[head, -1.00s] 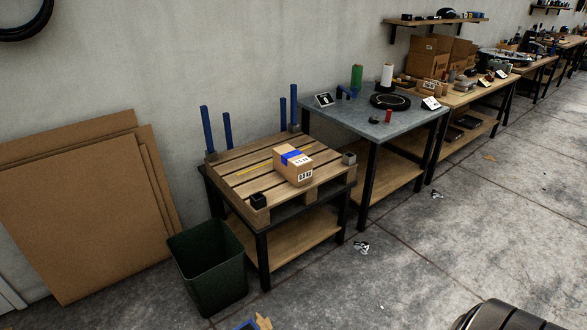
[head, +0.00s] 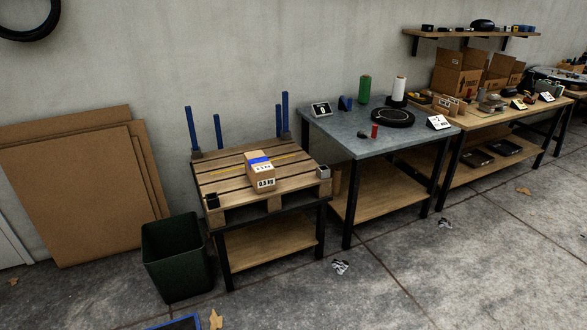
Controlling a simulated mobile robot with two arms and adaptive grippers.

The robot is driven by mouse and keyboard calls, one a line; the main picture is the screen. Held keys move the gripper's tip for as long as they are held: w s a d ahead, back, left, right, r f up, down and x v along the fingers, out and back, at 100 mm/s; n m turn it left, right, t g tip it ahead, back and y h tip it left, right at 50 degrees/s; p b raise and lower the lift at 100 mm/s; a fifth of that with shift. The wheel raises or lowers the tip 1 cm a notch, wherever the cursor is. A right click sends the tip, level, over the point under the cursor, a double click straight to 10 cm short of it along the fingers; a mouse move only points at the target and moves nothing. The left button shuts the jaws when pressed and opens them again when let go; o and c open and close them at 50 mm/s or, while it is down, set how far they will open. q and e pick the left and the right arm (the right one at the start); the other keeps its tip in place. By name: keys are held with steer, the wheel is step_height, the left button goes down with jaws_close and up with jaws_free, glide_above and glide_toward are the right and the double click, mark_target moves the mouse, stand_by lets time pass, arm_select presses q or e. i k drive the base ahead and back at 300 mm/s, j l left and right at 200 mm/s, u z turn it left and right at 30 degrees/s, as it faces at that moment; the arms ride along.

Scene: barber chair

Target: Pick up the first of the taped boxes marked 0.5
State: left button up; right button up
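One small brown cardboard box (head: 258,173) with a strip of blue tape across its top sits on the wooden pallet (head: 215,178). White labels with black print show on its top and front; the front one seems to end in KG, but its number is too small to read surely. No other blue-taped box shows clearly. Neither of my grippers is in view.
The pallet rests on a low table with blue posts at its corners. A dark green bin (head: 178,258) stands at its front left. A grey-topped table (head: 350,143) adjoins on the right. Cardboard sheets (head: 70,190) lean left. The floor in front is mostly open, with some litter.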

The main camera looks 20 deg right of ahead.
mark_target(259, 171)
steer(key=i+l, duration=0.15)
steer(key=l, duration=0.2)
steer(key=i+l, duration=0.15)
steer(key=l, duration=0.25)
steer(key=i+l, duration=0.1)
steer(key=l, duration=0.25)
steer(key=i+l, duration=0.15)
steer(key=l, duration=0.25)
steer(key=i+l, duration=0.15)
steer(key=l, duration=0.2)
steer(key=i+l, duration=0.15)
steer(key=l, duration=0.2)
